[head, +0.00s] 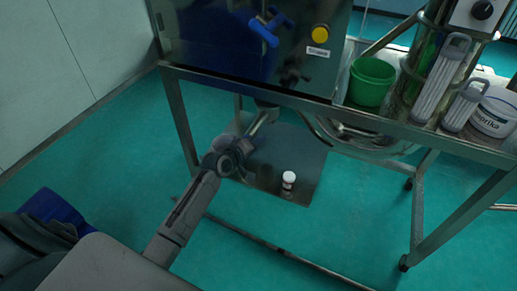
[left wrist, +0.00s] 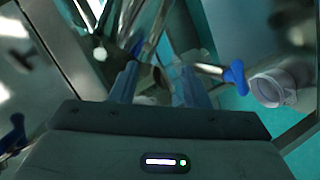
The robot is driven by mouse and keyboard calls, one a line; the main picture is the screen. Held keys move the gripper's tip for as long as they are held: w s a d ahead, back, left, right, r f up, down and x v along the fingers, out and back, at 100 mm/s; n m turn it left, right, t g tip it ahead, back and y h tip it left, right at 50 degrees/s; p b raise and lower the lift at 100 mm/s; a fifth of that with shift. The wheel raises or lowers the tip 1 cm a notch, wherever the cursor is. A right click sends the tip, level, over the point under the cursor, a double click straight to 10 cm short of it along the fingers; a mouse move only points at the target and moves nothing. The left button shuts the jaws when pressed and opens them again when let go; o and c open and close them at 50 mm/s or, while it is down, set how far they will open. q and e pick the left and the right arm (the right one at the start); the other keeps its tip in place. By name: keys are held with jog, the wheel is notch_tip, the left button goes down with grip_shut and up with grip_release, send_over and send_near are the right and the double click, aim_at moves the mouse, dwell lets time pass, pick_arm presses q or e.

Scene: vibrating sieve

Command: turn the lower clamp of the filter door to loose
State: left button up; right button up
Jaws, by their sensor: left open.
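A blue clamp handle (head: 264,31) sits on the front of the dark machine panel in the head view. In the left wrist view, a blue handle on a metal stem (left wrist: 234,76) lies just right of the fingers, and another blue handle (left wrist: 14,138) shows at the left edge. I cannot tell which is the lower clamp. My left gripper (left wrist: 156,86) is open, with no handle between its fingers. In the head view my left arm reaches up to the cabinet's lower edge, below the blue handle; its fingertips are hard to make out there. My right gripper is out of view.
A yellow button (head: 320,33) is on the panel. A small white-capped jar (head: 288,180) stands on the low plate. A grey pipe end (left wrist: 272,89) is right of the gripper.

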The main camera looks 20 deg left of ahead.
pick_arm(q)
jog(key=shift+s+f, duration=0.1)
jog(key=shift+f, duration=0.25)
jog(key=m+t+h+p, duration=0.3)
jog(key=p, duration=0.5)
send_near(261, 33)
jog(key=p+x, duration=0.2)
jog(key=x, duration=0.8)
jog(key=shift+p, duration=0.35)
jog(key=shift+w+d+f, duration=0.15)
jog(key=shift+w+f, duration=0.05)
jog(key=shift+w, duration=0.3)
grip_shut()
